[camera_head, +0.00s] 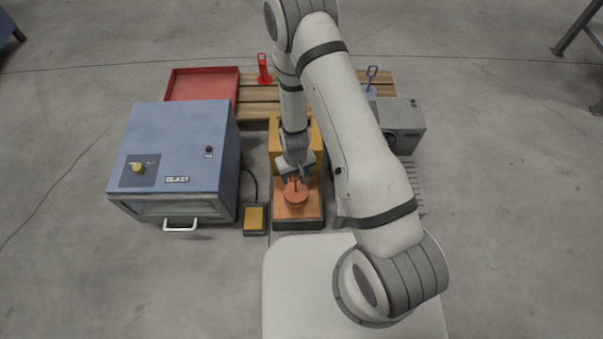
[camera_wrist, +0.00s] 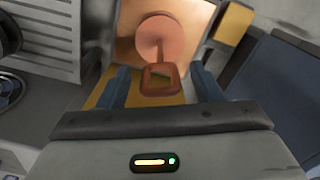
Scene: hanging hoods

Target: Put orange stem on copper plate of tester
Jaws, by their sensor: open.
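The orange stem (camera_head: 296,194) stands upright on the copper plate (camera_head: 284,211) of the tester (camera_head: 274,139), which has a yellow body behind the plate. In the wrist view the orange stem (camera_wrist: 157,42) shows a round base, a thin shaft and a square loop handle, over the copper plate (camera_wrist: 125,24). My gripper (camera_head: 297,180) is just above the stem in the head view. Its open fingers (camera_wrist: 160,84) are on both sides of the loop handle in the wrist view, with a gap on each side.
A blue blast cabinet (camera_head: 178,150) stands left, with a yellow pedal (camera_head: 254,219) beside the tester. Behind, a pallet (camera_head: 258,95) carries a red tray (camera_head: 203,84), a red stem (camera_head: 264,70) and a blue stem (camera_head: 370,80). A grey machine (camera_head: 402,120) stands right.

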